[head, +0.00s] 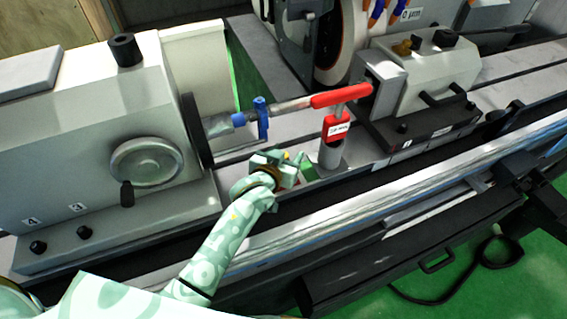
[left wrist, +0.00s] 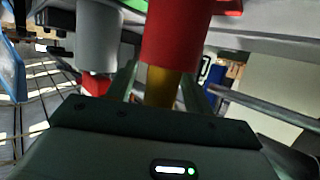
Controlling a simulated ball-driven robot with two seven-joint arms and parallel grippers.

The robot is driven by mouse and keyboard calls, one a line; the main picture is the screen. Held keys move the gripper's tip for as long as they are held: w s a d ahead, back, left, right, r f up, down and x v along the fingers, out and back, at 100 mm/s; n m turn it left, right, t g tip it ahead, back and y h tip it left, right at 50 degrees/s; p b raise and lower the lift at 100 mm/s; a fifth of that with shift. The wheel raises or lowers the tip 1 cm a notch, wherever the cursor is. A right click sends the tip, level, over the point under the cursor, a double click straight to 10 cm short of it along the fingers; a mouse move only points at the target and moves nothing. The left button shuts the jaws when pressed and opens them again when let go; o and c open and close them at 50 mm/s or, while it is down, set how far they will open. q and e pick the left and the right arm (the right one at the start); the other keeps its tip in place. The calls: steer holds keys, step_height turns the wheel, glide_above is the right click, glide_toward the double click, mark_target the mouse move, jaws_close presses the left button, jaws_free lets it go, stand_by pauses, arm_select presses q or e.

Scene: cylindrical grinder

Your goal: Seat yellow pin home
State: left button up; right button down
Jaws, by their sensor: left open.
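The yellow pin (head: 298,157) shows only as a small yellow bit beside my left gripper (head: 287,168) in the head view. A patch of red lies just below it. In the left wrist view the yellow pin (left wrist: 161,86) lies between the two open fingers of my left gripper (left wrist: 160,84), and a wide red cylinder (left wrist: 185,38) joins it at the top of the picture. I cannot tell whether the fingers touch it. The pin's far end and its seat are hidden. My right gripper is not in view.
A grey post (head: 332,153) with a red collar (head: 337,126) stands close right of my gripper. Above are a red sleeve (head: 341,96) and a blue clamp (head: 262,118) on the workpiece. The headstock handwheel (head: 146,162) is left; the tailstock (head: 433,75) is right.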

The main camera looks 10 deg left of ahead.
arm_select(q)
steer(key=shift+r, duration=0.1)
steer(key=shift+s, duration=0.1)
steer(key=c, duration=0.3)
jaws_close()
